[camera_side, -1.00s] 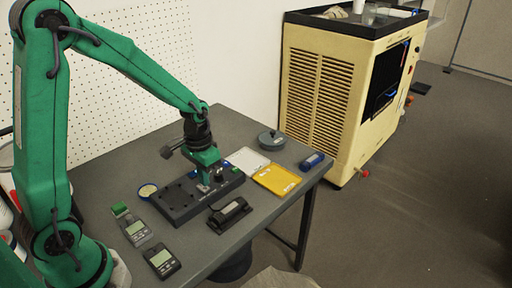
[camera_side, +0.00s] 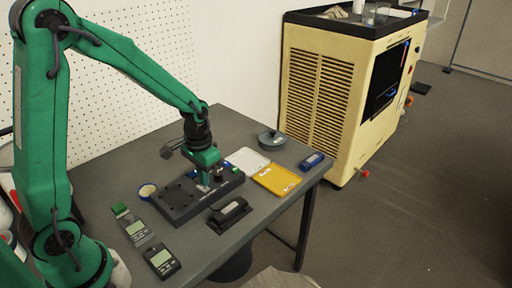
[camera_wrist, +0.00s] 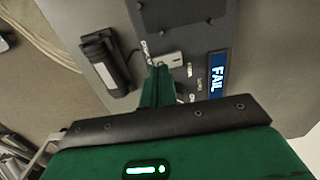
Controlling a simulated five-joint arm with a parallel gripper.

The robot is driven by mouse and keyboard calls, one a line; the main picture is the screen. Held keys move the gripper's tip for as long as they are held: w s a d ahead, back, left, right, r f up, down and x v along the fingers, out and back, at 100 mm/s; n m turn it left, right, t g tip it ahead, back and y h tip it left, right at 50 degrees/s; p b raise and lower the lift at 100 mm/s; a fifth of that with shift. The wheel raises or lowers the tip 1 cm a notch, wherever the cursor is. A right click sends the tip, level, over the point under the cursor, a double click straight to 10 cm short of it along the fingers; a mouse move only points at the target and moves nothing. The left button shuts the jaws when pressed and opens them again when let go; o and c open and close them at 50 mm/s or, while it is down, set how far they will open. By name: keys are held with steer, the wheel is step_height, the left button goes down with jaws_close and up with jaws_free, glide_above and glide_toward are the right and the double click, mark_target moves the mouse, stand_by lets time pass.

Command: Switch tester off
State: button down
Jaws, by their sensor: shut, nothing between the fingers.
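The tester is a dark box (camera_side: 172,205) on the grey table. In the wrist view its top panel (camera_wrist: 203,42) has a blue lit display (camera_wrist: 217,75) reading FAIL. A pale metal plate (camera_wrist: 172,59) with small printed labels around it is beside my fingertips. My gripper (camera_side: 205,185) points down at the panel's front right part. In the wrist view my gripper (camera_wrist: 163,68) is shut and empty, its tips close to the plate's lower left. The tips hide part of the panel, and I cannot tell whether they touch the switch.
A black device (camera_side: 230,213) lies in front of the tester; it also shows in the wrist view (camera_wrist: 105,62). Two handheld meters (camera_side: 161,261) are at the front left. A white tray (camera_side: 246,158), a yellow tray (camera_side: 277,179) and a grey round container (camera_side: 271,139) stand to the right.

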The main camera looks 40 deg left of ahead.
mark_target(204, 190)
steer(key=shift+f, duration=0.95)
stand_by(1.1)
steer(key=shift+r, duration=3.55)
steer(key=s+d+r+t, duration=0.3)
steer(key=s+r+t, duration=0.2)
steer(key=s+r, duration=0.7)
steer(key=shift+s+d+r+t, duration=0.2)
steer(key=shift+s+r+t, duration=0.15)
steer(key=shift+s, duration=0.4)
